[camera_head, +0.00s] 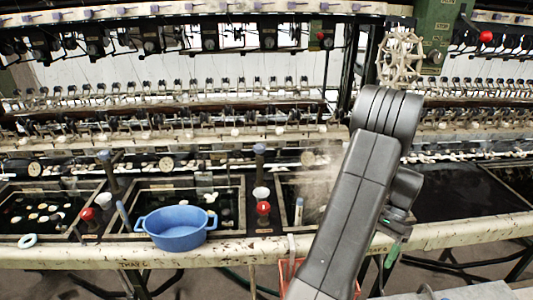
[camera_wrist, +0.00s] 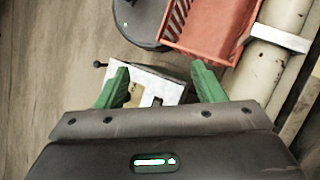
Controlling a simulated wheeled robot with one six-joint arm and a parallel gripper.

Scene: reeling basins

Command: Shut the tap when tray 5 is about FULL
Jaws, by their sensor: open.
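Red-topped taps stand along the basin edge, one (camera_head: 264,208) near the middle and one (camera_head: 88,213) at the left. Dark water-filled basins (camera_head: 127,222) lie behind the cream front rail. No tap shows in the wrist view.
A blue two-handled tub (camera_head: 177,228) sits on the rail (camera_head: 80,256). A white ring (camera_head: 27,240) lies at the left. A red crate (camera_wrist: 210,27) and a cream pipe (camera_wrist: 262,65) show beyond the fingers. A white-topped box (camera_wrist: 150,88) appears between them. Steam rises mid-picture.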

